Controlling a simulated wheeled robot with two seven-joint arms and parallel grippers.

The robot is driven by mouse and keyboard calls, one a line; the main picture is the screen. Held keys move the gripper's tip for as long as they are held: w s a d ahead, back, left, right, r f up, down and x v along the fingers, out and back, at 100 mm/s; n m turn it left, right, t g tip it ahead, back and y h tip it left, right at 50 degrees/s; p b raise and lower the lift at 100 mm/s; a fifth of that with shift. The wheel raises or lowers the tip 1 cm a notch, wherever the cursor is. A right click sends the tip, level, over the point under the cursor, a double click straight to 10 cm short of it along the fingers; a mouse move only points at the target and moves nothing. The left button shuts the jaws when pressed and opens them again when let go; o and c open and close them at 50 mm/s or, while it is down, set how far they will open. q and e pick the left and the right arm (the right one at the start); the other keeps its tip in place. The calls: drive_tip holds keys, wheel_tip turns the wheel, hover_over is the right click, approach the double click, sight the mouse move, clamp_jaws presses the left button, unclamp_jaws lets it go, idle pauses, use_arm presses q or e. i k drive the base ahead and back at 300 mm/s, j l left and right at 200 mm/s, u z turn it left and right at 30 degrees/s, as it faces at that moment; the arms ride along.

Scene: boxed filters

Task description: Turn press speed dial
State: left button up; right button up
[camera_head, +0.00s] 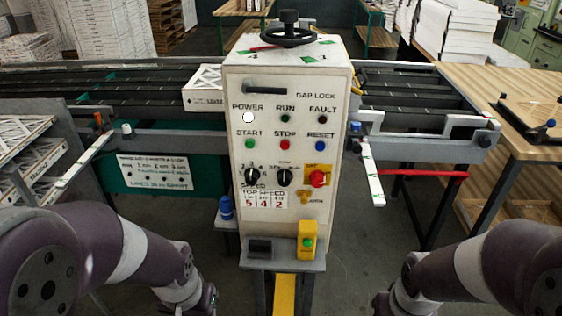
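The control box (232,160) stands upright in the middle of the head view. The speed dial (252,176) is a black knob at the left of its lower row, with small numbers around it and the word SPEED below. A placard (265,199) under it reads TOP SPEED, with 5, 4 and 2 in red. My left arm (130,250) comes in at lower left and my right arm (470,265) at lower right. Both arms are apart from the dial. Both grippers are cut off by the bottom edge, so their fingers do not show.
A second black knob (284,177) sits right of the dial, beside a red button on yellow (317,178). START (249,144), STOP (285,145) and RESET (320,146) buttons are above. A handwheel (288,34) tops the box. A yellow button box (307,240) stands on the front ledge.

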sight(252, 176)
drive_tip(key=j, duration=1.65)
